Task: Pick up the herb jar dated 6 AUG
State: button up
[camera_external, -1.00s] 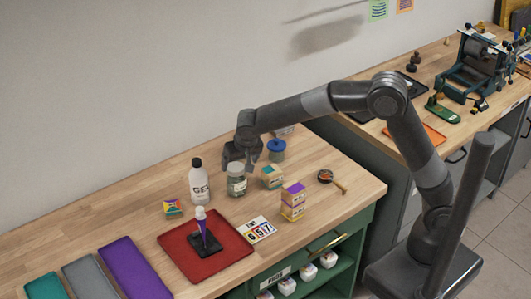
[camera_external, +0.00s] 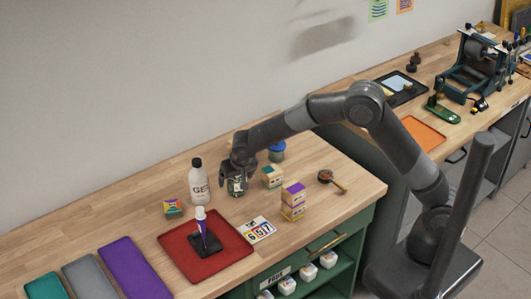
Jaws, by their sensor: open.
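A small glass jar (camera_external: 237,188) with dark green contents and a pale label stands upright on the wooden counter, right of the white bottle. Its label is too small to read, so I cannot tell whether it says 6 AUG. My gripper (camera_external: 238,180) is open and lowered over this jar from above, its fingers at the jar's upper part and hiding the lid. I cannot tell whether they touch the glass. A blue-lidded jar (camera_external: 278,153) stands behind to the right, partly hidden by my arm; no date shows on it.
A white bottle (camera_external: 200,184) stands close left of my gripper. Small boxes stand to the right (camera_external: 272,177) and front right (camera_external: 293,201).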

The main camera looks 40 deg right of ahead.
jog(key=shift+c, duration=0.5)
jog(key=c, duration=1.1)
jog(key=shift+r, duration=0.15)
jog(key=shift+c, duration=0.2)
